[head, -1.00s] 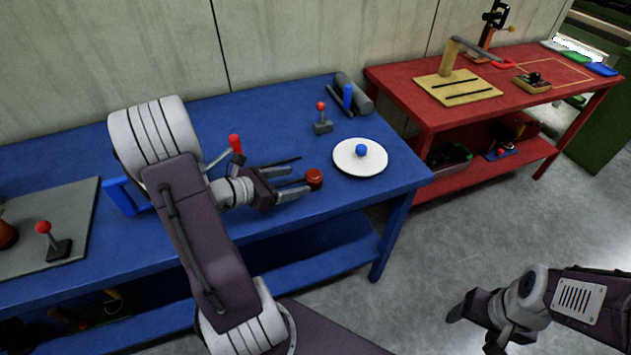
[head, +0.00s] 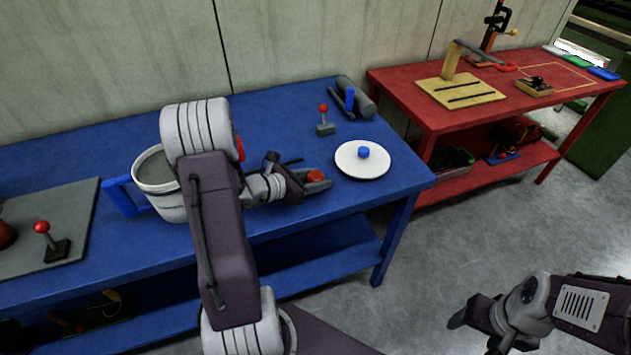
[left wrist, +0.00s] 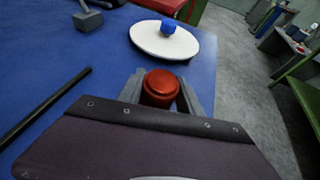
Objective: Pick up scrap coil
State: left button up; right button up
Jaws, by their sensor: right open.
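The scrap coil, taken to be the small copper-red round piece (head: 315,175), is on the blue table near its front edge. In the left wrist view the coil (left wrist: 161,88) sits between the two grey fingers of my left gripper (left wrist: 162,86). My left gripper (head: 316,181) looks open around it, with a finger on each side; whether either finger touches it is hard to tell. The lower part of the coil is hidden by the gripper. My right gripper (head: 478,325) is open and empty, low at the right over the floor.
A white disc (head: 350,170) with a blue knob lies just beyond the coil. A red-knobbed lever (head: 323,122) and a grey roll stand behind. A pale pot (head: 158,172) is partly behind my left arm. A dark rod lies near the gripper. A red table (head: 395,85) stands right.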

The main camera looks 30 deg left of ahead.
aim_at(317, 174)
pick_arm(q)
grip_shut()
jog(key=shift+r, duration=0.55)
notch_tip(317, 174, up, 3)
jog(key=shift+f+p, duration=0.2)
jog(key=shift+p, duration=0.4)
jog(key=s+d+r+b, duration=0.6)
jog(key=s+d+r, duration=0.1)
jog(key=d, duration=0.2)
jog(key=shift+s+r, duration=0.15)
jog(key=shift+r, duration=0.05)
